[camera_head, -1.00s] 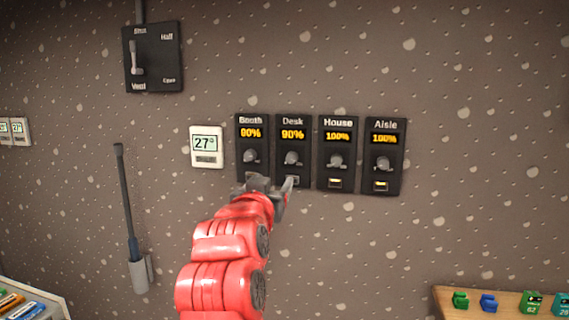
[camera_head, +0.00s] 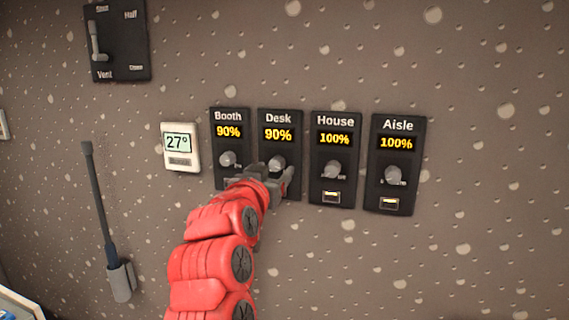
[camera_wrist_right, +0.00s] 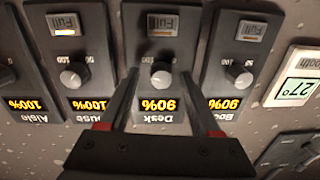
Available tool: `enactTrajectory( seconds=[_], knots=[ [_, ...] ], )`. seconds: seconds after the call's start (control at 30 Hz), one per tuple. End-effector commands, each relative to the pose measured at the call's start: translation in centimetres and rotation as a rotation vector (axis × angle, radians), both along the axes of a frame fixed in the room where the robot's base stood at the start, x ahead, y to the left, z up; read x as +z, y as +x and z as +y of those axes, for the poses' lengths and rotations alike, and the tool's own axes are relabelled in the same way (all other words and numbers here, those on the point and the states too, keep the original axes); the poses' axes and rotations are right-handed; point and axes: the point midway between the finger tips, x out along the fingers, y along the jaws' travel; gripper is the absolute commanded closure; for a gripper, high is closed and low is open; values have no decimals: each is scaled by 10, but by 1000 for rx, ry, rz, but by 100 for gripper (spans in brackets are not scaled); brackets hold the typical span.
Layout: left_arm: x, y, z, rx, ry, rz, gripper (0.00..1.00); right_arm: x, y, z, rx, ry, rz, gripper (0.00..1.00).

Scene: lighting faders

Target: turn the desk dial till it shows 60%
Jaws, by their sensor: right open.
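The desk panel (camera_head: 279,115) is black, labelled Desk, and shows 90% in yellow. Its grey dial (camera_head: 277,162) is partly hidden by my right gripper (camera_head: 276,172). In the right wrist view, which is upside down, the desk dial (camera_wrist_right: 161,78) lies between the two open fingers of my right gripper (camera_wrist_right: 160,84), with a gap visible on each side. The desk display (camera_wrist_right: 160,105) also reads 90% there. I cannot tell how far the fingertips are from the panel face. My left gripper is not in view.
The booth panel (camera_head: 229,115), at 90%, is close on the left. The house panel (camera_head: 335,120) and aisle panel (camera_head: 398,125), both at 100%, are on the right. A white 27° thermostat (camera_head: 180,147), a lever switch (camera_head: 118,42) and a long-handled lever (camera_head: 104,220) are farther left.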

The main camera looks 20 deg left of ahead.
Motion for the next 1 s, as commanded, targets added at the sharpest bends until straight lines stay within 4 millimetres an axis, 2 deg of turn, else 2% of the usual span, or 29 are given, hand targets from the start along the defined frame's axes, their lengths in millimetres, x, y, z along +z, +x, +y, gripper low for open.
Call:
enactTrajectory(
  seconds=[0.37, 0.7, 1.0],
  knots=[
    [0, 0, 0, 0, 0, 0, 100, 0, 0, 2, 1, 0, 0, 38],
    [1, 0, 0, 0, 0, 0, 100, 0, 0, 2, 1, 0, 0, 99],
    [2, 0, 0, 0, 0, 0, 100, 0, 0, 2, 1, -8, 1, 100]
  ],
)
